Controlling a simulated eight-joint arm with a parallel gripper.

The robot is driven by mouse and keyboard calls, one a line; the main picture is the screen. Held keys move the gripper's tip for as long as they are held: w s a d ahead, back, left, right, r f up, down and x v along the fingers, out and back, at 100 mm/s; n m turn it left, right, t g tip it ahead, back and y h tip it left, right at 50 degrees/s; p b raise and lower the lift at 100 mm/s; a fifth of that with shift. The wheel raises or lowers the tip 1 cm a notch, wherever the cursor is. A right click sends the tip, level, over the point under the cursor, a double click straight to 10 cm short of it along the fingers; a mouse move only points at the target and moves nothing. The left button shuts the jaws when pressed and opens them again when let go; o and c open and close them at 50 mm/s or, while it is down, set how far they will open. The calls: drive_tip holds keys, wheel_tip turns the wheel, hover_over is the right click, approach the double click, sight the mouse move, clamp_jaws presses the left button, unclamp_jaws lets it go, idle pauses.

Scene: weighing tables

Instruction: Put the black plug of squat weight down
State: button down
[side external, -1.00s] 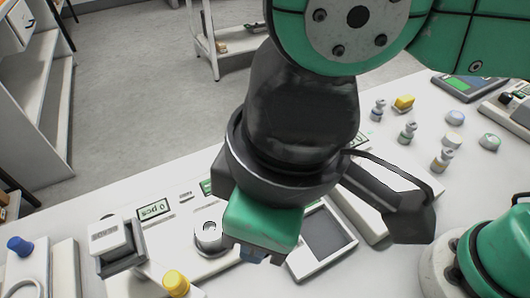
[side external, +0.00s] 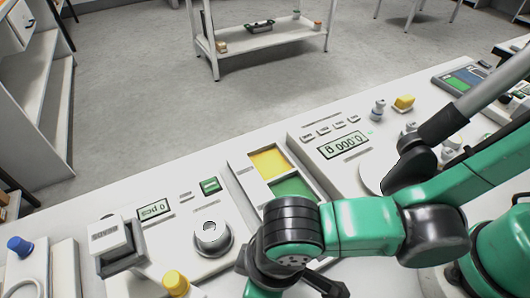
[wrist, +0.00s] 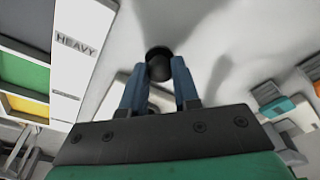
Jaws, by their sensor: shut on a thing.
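The black plug of squat weight (wrist: 159,60) shows in the wrist view as a dark round shape between the blue fingertips of my gripper (wrist: 159,78). My gripper is shut on it. A pale surface lies behind it, but I cannot tell whether the plug touches that surface. In the side external view my arm reaches to the near edge of the bench; the fingertips and plug are hidden or out of frame there.
A white board marked HEAVY (wrist: 74,55) lies left in the wrist view. The tray with yellow and green pads (side external: 233,157), the scale reading 0.000 g (side external: 307,139) and the counting scale (side external: 190,262) stand on the bench.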

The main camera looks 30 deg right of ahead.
drive_tip(key=shift+f, duration=0.6)
drive_tip(key=shift+f, duration=0.15)
drive_tip(key=c, duration=0.7)
unclamp_jaws()
drive_tip(key=shift+o, duration=0.2)
wheel_tip(320, 180, up, 12)
drive_tip(key=s+d, duration=0.1)
drive_tip(key=w+d+m+t, duration=0.3)
drive_tip(key=w+d, duration=0.3)
drive_tip(key=d, duration=0.6)
drive_tip(key=w+d+m+t+h, duration=0.1)
drive_tip(key=w+d+m+t, duration=0.2)
drive_tip(key=d, duration=1)
drive_tip(key=w+r+m, duration=0.1)
drive_tip(key=w+m, duration=0.1)
drive_tip(key=m, duration=0.1)
drive_tip(key=shift+w+d, duration=0.25)
drive_tip(key=shift+w, duration=0.15)
